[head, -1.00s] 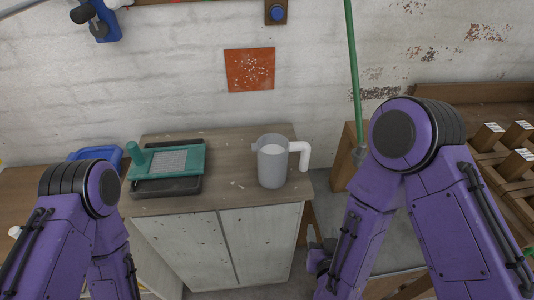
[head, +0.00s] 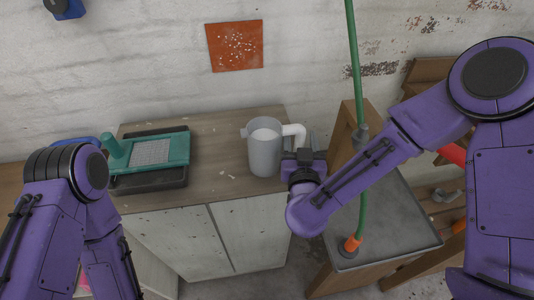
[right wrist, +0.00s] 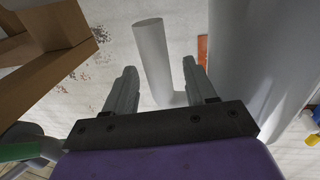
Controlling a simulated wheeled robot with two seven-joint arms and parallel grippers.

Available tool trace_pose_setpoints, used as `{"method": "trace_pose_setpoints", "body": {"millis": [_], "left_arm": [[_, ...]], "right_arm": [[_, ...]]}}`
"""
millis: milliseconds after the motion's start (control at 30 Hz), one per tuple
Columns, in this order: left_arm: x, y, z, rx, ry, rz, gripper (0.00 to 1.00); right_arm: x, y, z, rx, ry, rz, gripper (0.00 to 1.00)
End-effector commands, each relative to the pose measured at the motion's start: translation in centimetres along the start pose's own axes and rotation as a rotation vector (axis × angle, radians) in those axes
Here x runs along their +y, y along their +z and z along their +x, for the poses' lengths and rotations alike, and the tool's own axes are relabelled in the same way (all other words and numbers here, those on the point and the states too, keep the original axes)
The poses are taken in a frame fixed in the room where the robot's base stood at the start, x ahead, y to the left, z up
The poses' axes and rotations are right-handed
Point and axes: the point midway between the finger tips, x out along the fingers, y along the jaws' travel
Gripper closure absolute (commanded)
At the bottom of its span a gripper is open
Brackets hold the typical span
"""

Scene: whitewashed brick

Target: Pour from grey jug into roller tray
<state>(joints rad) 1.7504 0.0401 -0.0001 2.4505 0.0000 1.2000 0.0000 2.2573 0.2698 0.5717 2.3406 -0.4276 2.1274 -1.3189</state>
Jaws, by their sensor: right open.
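The grey jug (head: 265,155) stands upright on the cabinet top, with white contents visible inside and its white handle (head: 296,130) on the right. My right gripper (head: 303,150) is open at the handle. In the right wrist view the handle (right wrist: 153,60) lies between the two open fingers (right wrist: 158,80), with gaps showing on both sides, and the jug body (right wrist: 262,60) is to the right. The dark roller tray (head: 150,184) lies left of the jug, with a teal frame holding a pale grid (head: 150,152) on it. My left gripper is hidden or out of frame.
The cabinet top (head: 215,150) is clear between tray and jug. A green hose or pole (head: 355,80) rises right of my right gripper, above a grey-topped stand (head: 395,235). A blue item (head: 75,142) sits behind my left arm.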

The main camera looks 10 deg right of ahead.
Motion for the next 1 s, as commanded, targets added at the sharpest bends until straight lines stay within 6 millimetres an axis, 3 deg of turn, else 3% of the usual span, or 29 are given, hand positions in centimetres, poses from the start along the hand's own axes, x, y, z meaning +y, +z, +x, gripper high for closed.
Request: {"method": "trace_pose_setpoints", "body": {"millis": [267, 467, 800, 1000], "left_arm": [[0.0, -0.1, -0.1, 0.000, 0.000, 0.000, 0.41], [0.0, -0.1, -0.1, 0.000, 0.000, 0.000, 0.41], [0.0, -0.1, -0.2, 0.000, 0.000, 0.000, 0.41], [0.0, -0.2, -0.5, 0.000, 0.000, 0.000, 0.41]], "right_arm": [[0.0, 0.1, 0.8, 0.000, 0.000, -0.002, 0.44], [0.0, 0.1, 0.8, 0.000, 0.000, -0.001, 1.00], [0.0, -0.3, 0.8, 0.001, 0.001, 0.000, 1.00], [0.1, -3.2, 0.8, 0.005, 0.001, 0.004, 1.00]]}}
